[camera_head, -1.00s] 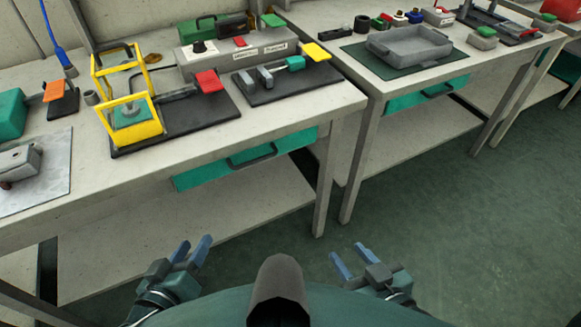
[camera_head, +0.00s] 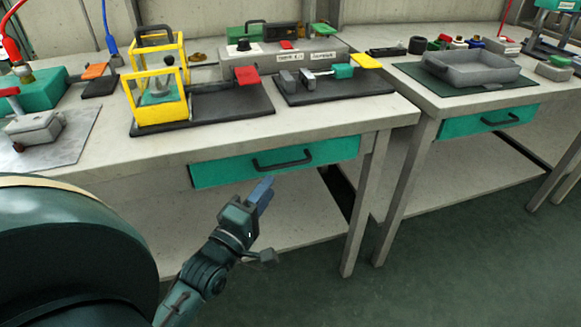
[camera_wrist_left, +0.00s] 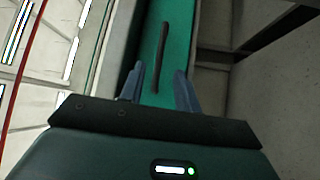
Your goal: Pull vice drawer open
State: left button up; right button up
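The teal drawer (camera_head: 225,172) under the near bench is shut, with its front in line with the bench. Its dark bar handle (camera_head: 283,162) runs across the middle of the front. My left gripper (camera_head: 264,190) is just below and in front of the handle, apart from it. In the left wrist view, the fingers of the gripper (camera_wrist_left: 159,86) are open and empty, and the handle (camera_wrist_left: 161,55) lies ahead, roughly in line with the gap between them. The drawer (camera_wrist_left: 178,45) shows there too. My right gripper is out of view.
On the bench top (camera_head: 350,110) above stand a yellow-framed fixture (camera_head: 160,112) and a clamp fixture on a black plate (camera_head: 335,87). A second teal drawer (camera_head: 460,127) is shut under the right bench. Bench legs (camera_head: 357,215) stand right of my gripper; the floor in front is clear.

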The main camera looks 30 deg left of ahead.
aim_at(284, 167)
pick_arm(q)
jog(key=shift+w+a+r+b, duration=0.1)
jog(key=shift+w+r+b, duration=0.15)
jog(key=shift+w, duration=1.25)
jog(key=shift+w+a+r+b, duration=0.1)
jog(key=shift+w+b, duration=0.1)
jog(key=shift+w, duration=1.25)
jog(key=shift+w+a+r+b, duration=0.1)
jog(key=shift+w+r+b, duration=0.15)
jog(key=shift+w, duration=1.25)
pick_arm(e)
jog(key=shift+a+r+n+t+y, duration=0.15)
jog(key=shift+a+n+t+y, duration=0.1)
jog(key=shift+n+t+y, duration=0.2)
pick_arm(q)
jog(key=shift+c, duration=0.2)
grip_shut()
